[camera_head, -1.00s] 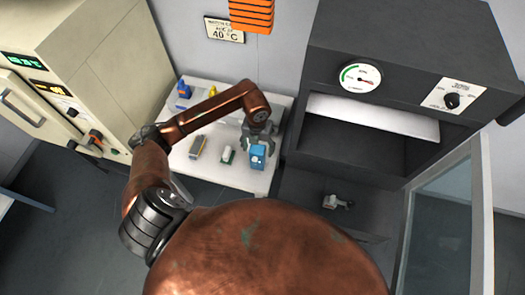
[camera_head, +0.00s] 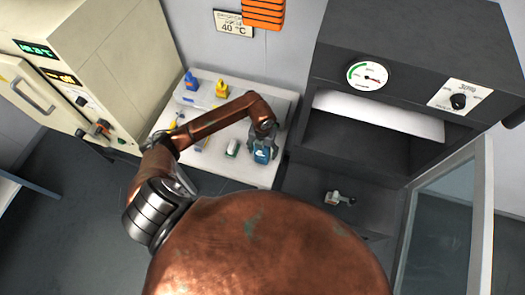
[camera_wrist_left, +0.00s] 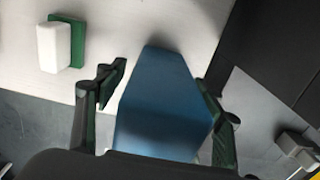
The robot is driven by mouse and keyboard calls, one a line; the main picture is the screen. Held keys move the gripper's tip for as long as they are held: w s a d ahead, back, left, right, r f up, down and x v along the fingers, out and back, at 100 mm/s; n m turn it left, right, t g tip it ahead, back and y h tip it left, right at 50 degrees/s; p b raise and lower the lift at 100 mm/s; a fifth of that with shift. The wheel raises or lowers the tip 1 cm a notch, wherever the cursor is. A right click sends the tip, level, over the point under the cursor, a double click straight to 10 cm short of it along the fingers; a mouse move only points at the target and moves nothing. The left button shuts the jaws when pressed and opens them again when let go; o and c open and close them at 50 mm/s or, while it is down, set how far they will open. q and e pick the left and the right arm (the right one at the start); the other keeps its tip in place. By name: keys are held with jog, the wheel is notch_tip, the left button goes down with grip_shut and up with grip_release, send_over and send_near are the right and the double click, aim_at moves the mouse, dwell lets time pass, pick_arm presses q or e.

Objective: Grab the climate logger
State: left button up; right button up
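A blue box-shaped device (camera_head: 262,156), which looks like the climate logger, stands near the front right corner of the white table (camera_head: 215,169). In the head view my left gripper (camera_head: 263,146) is over it from above, its fingers at either side. In the left wrist view the blue device (camera_wrist_left: 163,105) rises between the two open fingers of my left gripper (camera_wrist_left: 160,82). A gap shows beside the left finger; the right finger is very close to the device, and I cannot tell if it touches. My right gripper is not in view.
A white and green block (camera_head: 232,148) stands just left of the device. A yellow item (camera_head: 221,89) and a blue item (camera_head: 191,82) are at the table's back. A dark oven-like chamber (camera_head: 345,150) stands close on the right, with a glass door (camera_head: 440,220) open.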

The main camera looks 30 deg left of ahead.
pick_arm(q)
jog(key=c, duration=1.2)
jog(key=shift+c, duration=0.2)
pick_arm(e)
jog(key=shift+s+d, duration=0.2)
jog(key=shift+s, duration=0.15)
